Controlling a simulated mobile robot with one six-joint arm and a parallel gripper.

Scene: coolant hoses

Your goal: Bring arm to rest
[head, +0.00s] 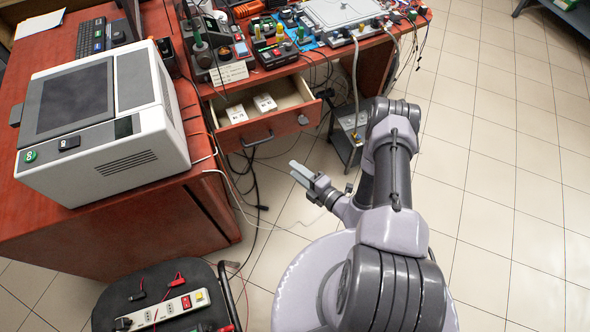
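My gripper (297,169) is at the end of my folded grey arm, over the tiled floor right of the red desk. Its light fingers point up and left, toward the open drawer (267,115). The fingers lie nearly in line with the view, so I cannot tell whether they are apart. I see nothing held in it. The gripper appears clear of the drawer and desk.
A white boxy machine (105,125) stands on the red desk (150,240). The bench (395,45) carries hoses, cables and instruments. Cables hang near the drawer and cross the floor. A dark chair (165,290) with a power strip stands at lower left. Floor at right is free.

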